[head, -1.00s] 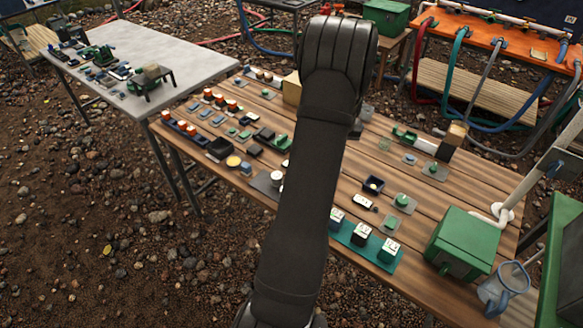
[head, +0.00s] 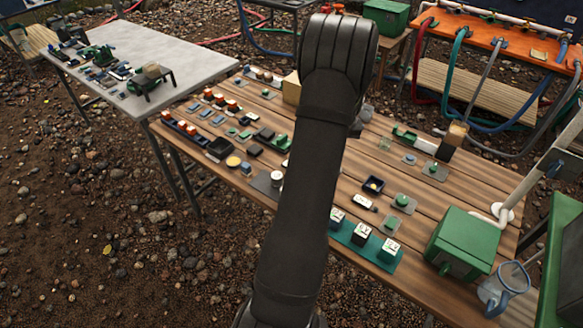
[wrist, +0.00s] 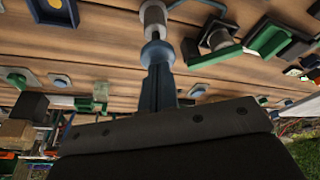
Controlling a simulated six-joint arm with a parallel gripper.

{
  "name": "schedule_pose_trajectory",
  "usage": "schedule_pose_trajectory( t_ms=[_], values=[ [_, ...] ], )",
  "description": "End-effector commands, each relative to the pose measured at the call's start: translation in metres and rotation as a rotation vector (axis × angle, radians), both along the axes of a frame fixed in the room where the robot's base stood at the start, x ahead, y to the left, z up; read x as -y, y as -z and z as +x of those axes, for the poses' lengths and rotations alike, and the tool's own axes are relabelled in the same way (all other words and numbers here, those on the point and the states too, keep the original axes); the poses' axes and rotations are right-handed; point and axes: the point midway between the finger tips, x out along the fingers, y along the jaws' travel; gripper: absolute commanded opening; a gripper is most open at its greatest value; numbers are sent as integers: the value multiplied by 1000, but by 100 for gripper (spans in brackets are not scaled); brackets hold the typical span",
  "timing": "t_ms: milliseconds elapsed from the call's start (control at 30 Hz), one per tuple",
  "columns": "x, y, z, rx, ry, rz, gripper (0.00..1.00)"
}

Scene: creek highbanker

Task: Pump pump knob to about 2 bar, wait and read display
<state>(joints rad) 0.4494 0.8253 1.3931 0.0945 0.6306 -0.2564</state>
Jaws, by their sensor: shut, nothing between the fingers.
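My gripper (wrist: 157,62) shows in the wrist view with its blue-grey fingers shut and empty, pointing at the wooden table. A pale grey upright cylinder (wrist: 153,18), possibly the pump knob, stands just beyond the fingertips. I cannot tell whether they touch. In the head view my gripper is hidden behind my dark arm. A pale cylinder on a dark plate (head: 277,179) stands left of the arm; I cannot tell if it is the same one. No display reading is legible. A small white-faced device (head: 362,202) lies right of the arm.
White-faced blocks (head: 361,233) stand on a teal mat near the table's front edge. A green box (head: 462,243) and a clear jug (head: 505,285) are at the right. Many small parts crowd the wooden table (head: 325,240). A grey table (head: 195,62) stands behind left.

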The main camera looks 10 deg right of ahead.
Motion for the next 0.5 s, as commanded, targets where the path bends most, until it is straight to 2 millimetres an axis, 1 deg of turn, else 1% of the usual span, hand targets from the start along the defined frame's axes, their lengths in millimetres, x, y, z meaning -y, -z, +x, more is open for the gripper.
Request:
schedule_pose_trajectory(
  t_ms=[200, 367, 500],
  values=[
    [0, 12, 0, -2, 0, 1, 0],
    [0, 7, 0, 1, 0, 0, 0],
    [0, -5, 0, 2, 0, -1, 0]
  ],
)
